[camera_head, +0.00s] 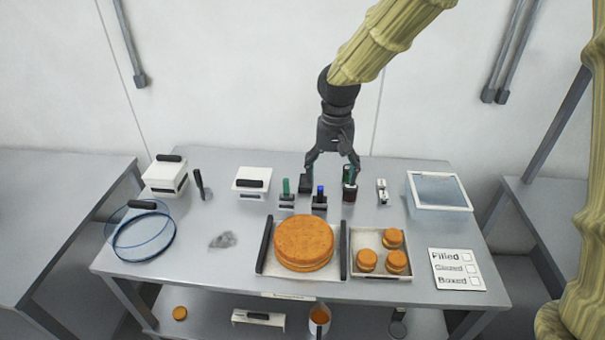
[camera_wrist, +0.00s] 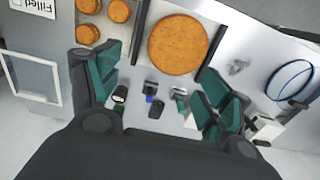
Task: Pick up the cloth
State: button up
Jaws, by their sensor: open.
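A small crumpled grey cloth (camera_head: 222,240) lies on the table left of the big round cake. It also shows in the wrist view (camera_wrist: 238,66), right of the cake. My gripper (camera_head: 328,182) is open, pointing down over the back middle of the table, to the right of and behind the cloth. In the wrist view my gripper's (camera_wrist: 160,72) green-padded fingers are spread apart with nothing held between them. The cloth is well outside the fingers.
A large cake (camera_head: 303,241) sits on a tray with dark handles (camera_head: 344,250); small cakes (camera_head: 367,261) fill another tray. Stamps (camera_head: 287,199) and a dark jar (camera_head: 349,193) stand near my fingers. Bare table surrounds the cloth.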

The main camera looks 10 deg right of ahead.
aim_at(304, 187)
jog(key=i, duration=1.15)
